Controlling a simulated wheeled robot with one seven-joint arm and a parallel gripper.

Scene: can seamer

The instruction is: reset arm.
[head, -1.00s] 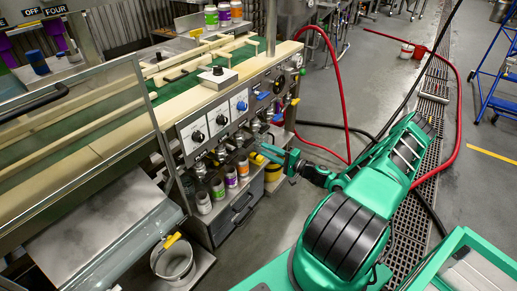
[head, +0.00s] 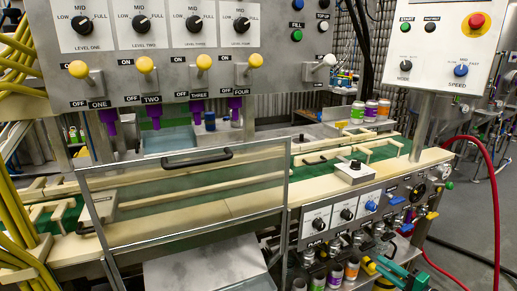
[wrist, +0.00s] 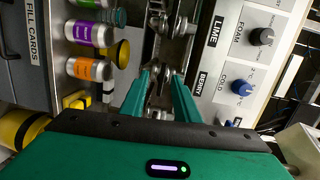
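My gripper (wrist: 161,78) shows in the wrist view with its two teal fingers apart and metal tap fittings visible in the gap. I see nothing clearly held. The fingers point towards the front of the can machine, beside its control panel (wrist: 238,65). In the head view only a teal part of my arm (head: 392,272) shows at the bottom edge, below the taps; the rest is out of frame. A purple-labelled can (wrist: 92,34) and an orange-labelled can (wrist: 90,69) lie left of the fingers in the wrist view, apart from them.
Dial boxes (head: 346,212) and taps line the machine front. A clear guard with a black handle (head: 197,158) covers the conveyor. Several cans (head: 335,276) stand on a low shelf. A red hose (head: 484,165) hangs at right over open grey floor.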

